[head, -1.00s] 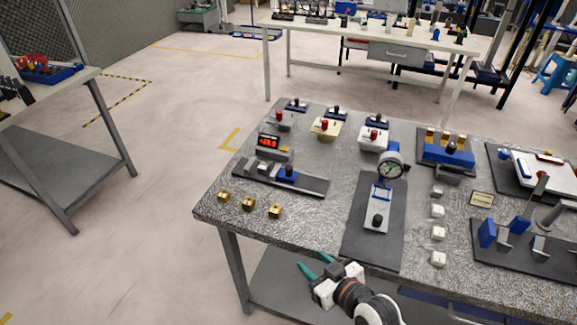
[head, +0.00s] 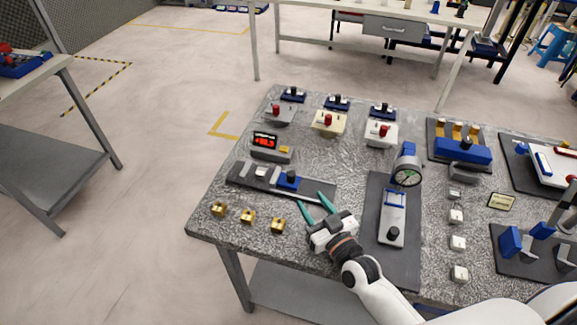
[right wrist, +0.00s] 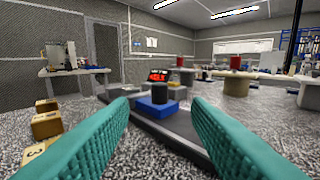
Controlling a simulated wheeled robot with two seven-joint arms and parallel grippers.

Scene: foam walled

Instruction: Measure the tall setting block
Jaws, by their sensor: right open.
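My right gripper (head: 310,198) is open and empty at the front of the grey table, beside the dark measuring rail (head: 315,188). Its teal fingers in the right wrist view (right wrist: 160,105) frame a blue block with a black knob (right wrist: 156,107). That blue block (head: 288,180) sits on the rail. A red-digit display (head: 265,142) stands behind the rail; its digits are too small to read. Brass blocks stand left of the gripper: left (head: 218,209), middle (head: 247,216) and right (head: 277,225). I cannot tell which object is the tall setting block. My left gripper is out of view.
A dial gauge stand (head: 407,176) on a dark mat is right of my gripper. Small pale blocks (head: 457,242) form a column further right. Red-knobbed fixtures (head: 328,122) stand at the back. Speckled tabletop between them is clear.

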